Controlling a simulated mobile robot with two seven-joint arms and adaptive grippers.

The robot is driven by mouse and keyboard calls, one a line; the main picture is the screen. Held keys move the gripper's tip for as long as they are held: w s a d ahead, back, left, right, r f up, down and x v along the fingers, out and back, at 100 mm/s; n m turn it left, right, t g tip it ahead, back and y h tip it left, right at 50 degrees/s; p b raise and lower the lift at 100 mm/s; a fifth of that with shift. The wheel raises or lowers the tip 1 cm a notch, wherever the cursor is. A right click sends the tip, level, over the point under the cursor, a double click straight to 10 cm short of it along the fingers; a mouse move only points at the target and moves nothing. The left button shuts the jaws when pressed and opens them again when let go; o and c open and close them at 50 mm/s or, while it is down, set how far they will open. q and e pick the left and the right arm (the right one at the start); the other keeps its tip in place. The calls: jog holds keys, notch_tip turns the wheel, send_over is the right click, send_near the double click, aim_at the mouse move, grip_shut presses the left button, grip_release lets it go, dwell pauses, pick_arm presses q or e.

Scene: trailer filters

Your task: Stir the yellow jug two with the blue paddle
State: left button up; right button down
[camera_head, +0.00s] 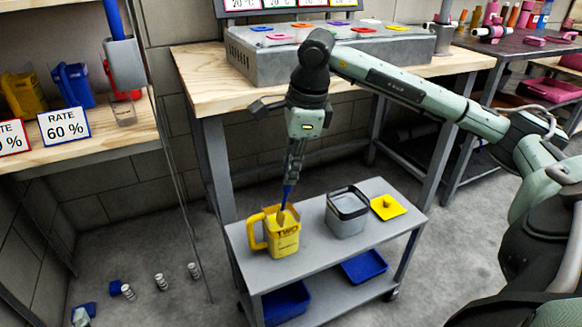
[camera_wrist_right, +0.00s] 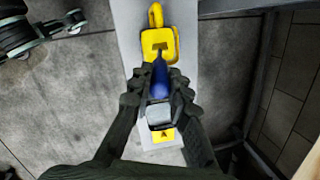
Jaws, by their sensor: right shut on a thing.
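The yellow jug two (camera_head: 284,240), marked "TWO", stands upright on the grey cart (camera_head: 262,272), its handle to the left. My right gripper (camera_head: 291,178) is above the jug, pointing down and shut on the blue paddle (camera_head: 286,195). The paddle's lower end reaches the jug's opening; how deep it sits is hidden. In the right wrist view the blue paddle (camera_wrist_right: 160,78) lies between the fingers (camera_wrist_right: 158,88), with the yellow jug (camera_wrist_right: 158,42) beyond it. My left gripper is not in view.
A grey square container (camera_head: 346,216) stands right of the jug, and a yellow lid (camera_head: 387,207) lies beside it. Blue trays (camera_head: 364,266) are on the cart's lower shelf. A wooden bench (camera_head: 205,75) stands behind, and a shelf with jugs (camera_head: 72,84) is at left.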

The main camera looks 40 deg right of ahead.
jog(key=shift+r+p, duration=0.5)
jog(key=shift+r, duration=0.2)
jog(key=shift+r+p, duration=0.5)
jog(key=shift+r, duration=0.15)
jog(key=shift+r+p, duration=0.45)
jog(key=shift+r, duration=0.15)
jog(key=shift+r+p, duration=0.55)
jog(key=shift+r, duration=0.15)
jog(key=shift+r+p, duration=0.9)
jog(key=shift+r, duration=0.3)
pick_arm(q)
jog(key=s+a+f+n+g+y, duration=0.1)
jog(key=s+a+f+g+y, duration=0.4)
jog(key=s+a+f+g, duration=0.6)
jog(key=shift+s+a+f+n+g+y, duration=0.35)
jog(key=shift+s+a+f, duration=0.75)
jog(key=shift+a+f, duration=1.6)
pick_arm(e)
jog(key=shift+r, duration=0.25)
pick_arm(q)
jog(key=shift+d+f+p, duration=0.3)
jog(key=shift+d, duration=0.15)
pick_arm(e)
jog(key=shift+r, duration=0.15)
